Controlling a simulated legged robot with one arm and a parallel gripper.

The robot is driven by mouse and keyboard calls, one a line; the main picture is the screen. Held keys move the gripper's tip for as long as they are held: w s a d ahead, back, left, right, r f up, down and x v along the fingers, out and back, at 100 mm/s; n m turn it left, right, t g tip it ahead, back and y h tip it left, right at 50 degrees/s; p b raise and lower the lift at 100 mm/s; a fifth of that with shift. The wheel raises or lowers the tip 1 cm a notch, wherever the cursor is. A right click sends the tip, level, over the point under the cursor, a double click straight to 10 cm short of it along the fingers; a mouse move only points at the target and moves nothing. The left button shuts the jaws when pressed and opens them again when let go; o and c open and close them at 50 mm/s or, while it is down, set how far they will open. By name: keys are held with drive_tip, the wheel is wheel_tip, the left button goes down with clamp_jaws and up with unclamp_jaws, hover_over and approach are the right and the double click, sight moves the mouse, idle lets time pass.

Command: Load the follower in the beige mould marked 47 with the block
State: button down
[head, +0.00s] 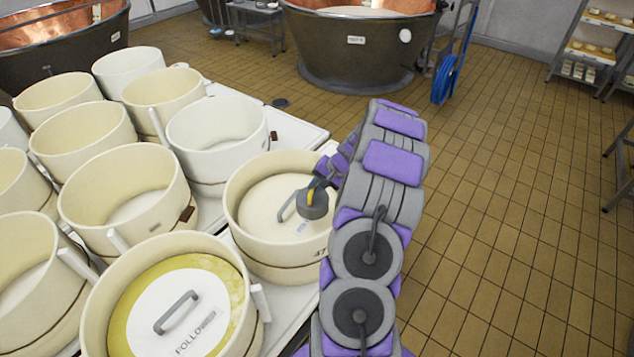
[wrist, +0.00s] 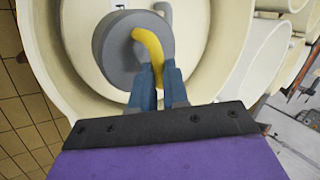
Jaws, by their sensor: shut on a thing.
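A beige mould (head: 262,249) stands at the tray's right edge; its marking is mostly hidden by my arm. Inside it lies a cream follower (head: 265,212) with a grey handle (head: 287,206). The mould's wall (wrist: 45,60) and follower (wrist: 192,48) fill much of the wrist view. My gripper (wrist: 158,75) is shut on the yellow handle (wrist: 151,48) of the block, a round grey weight (wrist: 112,58). In the head view, the block (head: 314,207) is over the follower's right part, inside the rim's outline. I cannot tell whether it touches the follower.
A nearer mould (head: 245,295) holds a yellow-edged follower (head: 222,342). Several open cream and white moulds (head: 125,200) crowd the left side. A copper vat (head: 360,60) stands behind. The tiled floor (head: 500,200) at the right is clear.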

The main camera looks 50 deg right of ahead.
sight(317, 197)
drive_tip(key=shift+a+f+b, duration=0.25)
drive_tip(key=shift+f+b, duration=0.25)
drive_tip(key=shift+f, duration=0.65)
drive_tip(key=shift+d+f+b, duration=0.1)
drive_tip(key=shift+f+b, duration=0.65)
drive_tip(key=shift+f, duration=1.05)
drive_tip(key=shift+f, duration=0.75)
drive_tip(key=c, duration=1.1)
unclamp_jaws()
drive_tip(key=shift+b, duration=0.3)
drive_tip(key=shift+o, duration=0.2)
drive_tip(key=shift+r+p, duration=2.3)
drive_tip(key=shift+r, duration=1.2)
